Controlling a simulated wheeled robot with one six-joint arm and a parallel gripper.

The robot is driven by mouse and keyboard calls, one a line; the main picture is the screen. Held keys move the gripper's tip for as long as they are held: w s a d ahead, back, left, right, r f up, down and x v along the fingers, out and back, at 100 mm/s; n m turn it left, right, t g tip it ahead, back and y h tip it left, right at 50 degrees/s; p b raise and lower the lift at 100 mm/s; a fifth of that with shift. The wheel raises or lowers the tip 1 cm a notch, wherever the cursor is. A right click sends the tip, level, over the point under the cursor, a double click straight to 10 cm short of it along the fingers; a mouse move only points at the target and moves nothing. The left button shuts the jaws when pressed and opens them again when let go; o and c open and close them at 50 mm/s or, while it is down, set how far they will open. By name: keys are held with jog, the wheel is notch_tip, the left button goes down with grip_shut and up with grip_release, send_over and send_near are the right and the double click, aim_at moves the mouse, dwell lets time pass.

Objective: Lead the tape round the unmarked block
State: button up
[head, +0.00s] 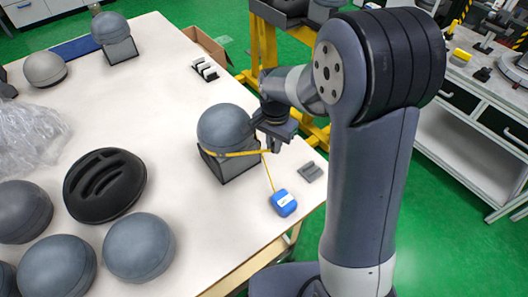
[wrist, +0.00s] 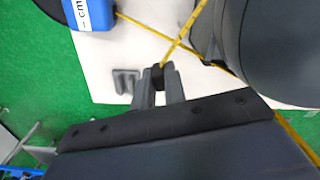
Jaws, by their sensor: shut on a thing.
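A dark block (head: 236,170) under a grey dome (head: 224,127) stands near the table's right edge; no marking is readable on it. In the wrist view the dome (wrist: 275,40) fills the right side. The blue tape case (head: 284,202) lies near the table's front right edge and shows at the wrist view's top left (wrist: 90,12). Yellow tape (head: 232,153) crosses the block's front face towards my gripper (head: 275,148). In the wrist view two tape strands cross between case and block. My gripper is shut on the tape's end, right of the block; its fingers partly hide it.
A small grey slotted piece (head: 311,171) lies right of the gripper. Another domed block (head: 121,49) stands at the back left. Several domes and a black helmet-like shell (head: 104,185) fill the left front. The table's middle is clear.

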jog(key=w+d+p, duration=0.1)
jog(key=w+p, duration=0.1)
jog(key=w, duration=0.6)
jog(key=w+a+p, duration=0.5)
jog(key=w+a, duration=0.3)
jog(key=w, duration=0.4)
jog(key=shift+a, duration=0.35)
jog(key=shift+w, duration=0.1)
dwell(1.1)
notch_tip(320, 180, up, 24)
jog(key=p, duration=0.6)
dwell(0.3)
jog(key=shift+f, duration=0.1)
